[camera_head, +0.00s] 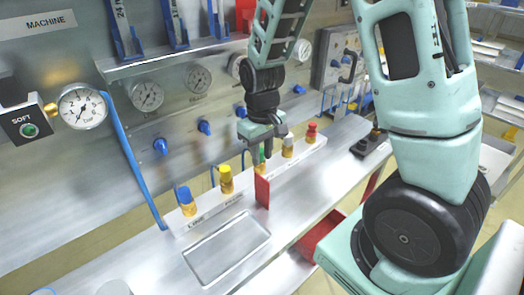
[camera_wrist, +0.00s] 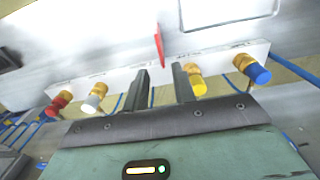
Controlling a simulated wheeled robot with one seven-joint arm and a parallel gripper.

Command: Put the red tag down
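The red tag (camera_head: 262,191) is a thin flat plate. It stands upright at the front edge of the white labelled valve strip (camera_head: 212,208), by the green-capped valve (camera_head: 263,154). My gripper (camera_head: 262,161) is just above and behind it, over the strip. In the wrist view the tag (camera_wrist: 160,46) shows nearly edge-on beyond the fingertips. The two dark fingers (camera_wrist: 160,71) are apart, with a clear gap on both sides of the tag. Neither finger visibly touches it. The tag's lower end and what holds it upright cannot be made out. The green valve is hidden in the wrist view.
Blue (camera_head: 186,200), yellow (camera_head: 226,180), white (camera_head: 288,146) and red (camera_head: 311,133) capped valves stand along the strip. A shallow tray recess (camera_head: 228,248) lies in front. A red bin (camera_head: 318,233) sits below the bench edge. Gauges and blue knobs line the panel behind.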

